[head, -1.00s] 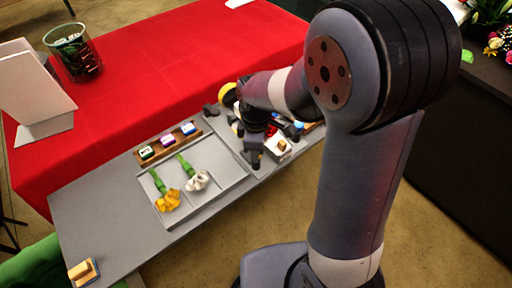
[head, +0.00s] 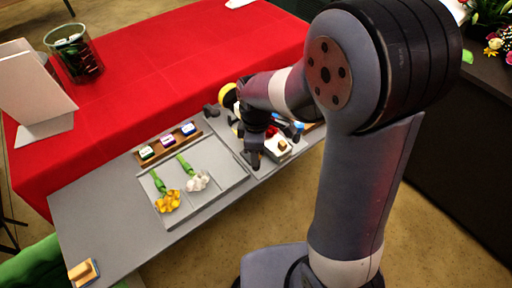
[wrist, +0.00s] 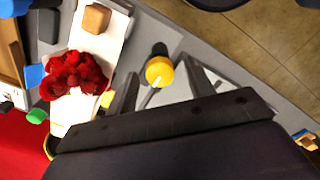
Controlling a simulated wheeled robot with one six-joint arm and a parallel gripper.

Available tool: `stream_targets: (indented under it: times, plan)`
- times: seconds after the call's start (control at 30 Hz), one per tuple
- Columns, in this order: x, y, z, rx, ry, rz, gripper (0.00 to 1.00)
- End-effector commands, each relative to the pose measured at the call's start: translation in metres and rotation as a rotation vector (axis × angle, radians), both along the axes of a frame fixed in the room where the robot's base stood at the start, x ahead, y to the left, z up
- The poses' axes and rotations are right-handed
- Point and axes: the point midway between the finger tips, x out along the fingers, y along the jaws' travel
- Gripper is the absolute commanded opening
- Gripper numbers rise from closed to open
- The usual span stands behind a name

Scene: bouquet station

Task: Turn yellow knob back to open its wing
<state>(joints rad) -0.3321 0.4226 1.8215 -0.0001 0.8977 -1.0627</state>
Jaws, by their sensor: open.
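The yellow knob (wrist: 159,71) shows in the wrist view as a round yellow cap with a white line on it, beside a dark post. My gripper (wrist: 162,80) is open, with one dark finger on each side of the knob. I cannot tell whether either finger touches it. In the head view my gripper (head: 254,150) points down at the right part of the grey bench, and my arm hides the knob there. The wing that belongs to the knob cannot be made out clearly.
Red flowers (wrist: 75,75) lie on a white board (wrist: 97,48) with a wooden block (wrist: 96,18), close left of my gripper. In the head view, a tray (head: 218,195) holds a yellow flower (head: 167,201) and a white flower (head: 198,181). A glass bin (head: 75,53) stands on the red cloth.

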Motion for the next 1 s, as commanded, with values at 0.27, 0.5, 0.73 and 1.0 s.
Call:
stream_targets:
  times: [0.27, 0.5, 0.73, 1.0]
  plan:
    - [0.001, 0.0, 0.036, 0.003, -0.008, 0.0, 0.5]
    - [0.001, 0.0, 0.083, 0.001, -0.004, 0.0, 0.5]
    - [0.001, 0.0, 0.106, 0.001, -0.002, 0.0, 0.5]
    - [0.0, 0.0, 0.108, 0.0, -0.001, 0.0, 0.5]
